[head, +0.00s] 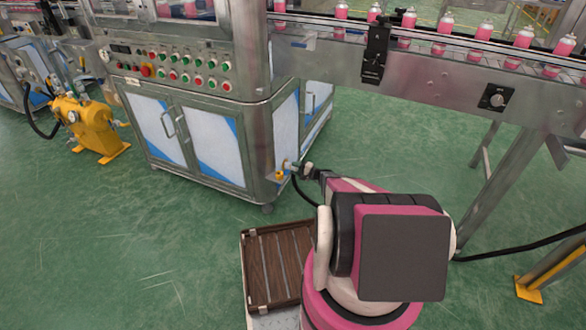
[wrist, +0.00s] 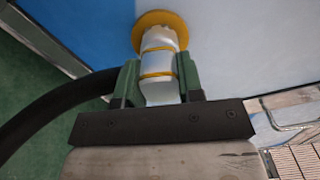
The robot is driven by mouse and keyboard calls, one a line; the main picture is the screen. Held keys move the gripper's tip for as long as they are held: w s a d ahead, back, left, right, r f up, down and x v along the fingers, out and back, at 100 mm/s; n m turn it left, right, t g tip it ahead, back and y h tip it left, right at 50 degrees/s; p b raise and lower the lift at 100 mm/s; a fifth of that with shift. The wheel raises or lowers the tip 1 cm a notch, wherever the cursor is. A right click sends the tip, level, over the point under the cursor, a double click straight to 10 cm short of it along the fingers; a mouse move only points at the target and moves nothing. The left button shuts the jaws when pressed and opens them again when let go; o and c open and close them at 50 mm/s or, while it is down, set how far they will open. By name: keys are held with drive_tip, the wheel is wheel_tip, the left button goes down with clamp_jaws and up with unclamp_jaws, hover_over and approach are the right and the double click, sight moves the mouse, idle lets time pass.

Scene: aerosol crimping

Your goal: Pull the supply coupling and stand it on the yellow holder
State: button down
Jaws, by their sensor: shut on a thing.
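The supply coupling (wrist: 159,68) is a pale, silvery cylinder with yellow bands. In the wrist view it meets a round yellow flange (wrist: 178,24) on the white and blue cabinet panel, with no clear gap between them. My gripper (wrist: 158,84) has its green fingers shut on the coupling's sides. In the head view my gripper (head: 310,172) is at the cabinet's right corner, where the coupling (head: 290,165) shows small. A small yellow part (head: 279,176) sits there too; I cannot tell whether it is the flange or the yellow holder. No other holder is clearly recognisable.
A black hose (wrist: 52,108) runs left of my gripper. A brown slatted tray (head: 252,275) lies below my arm. The steel cabinet (head: 190,130) stands left, the conveyor (head: 440,75) upper right. A yellow pump (head: 92,125) stands far left. Green floor is open at lower left.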

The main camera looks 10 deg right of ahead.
drive_tip(key=shift+v, duration=2.8)
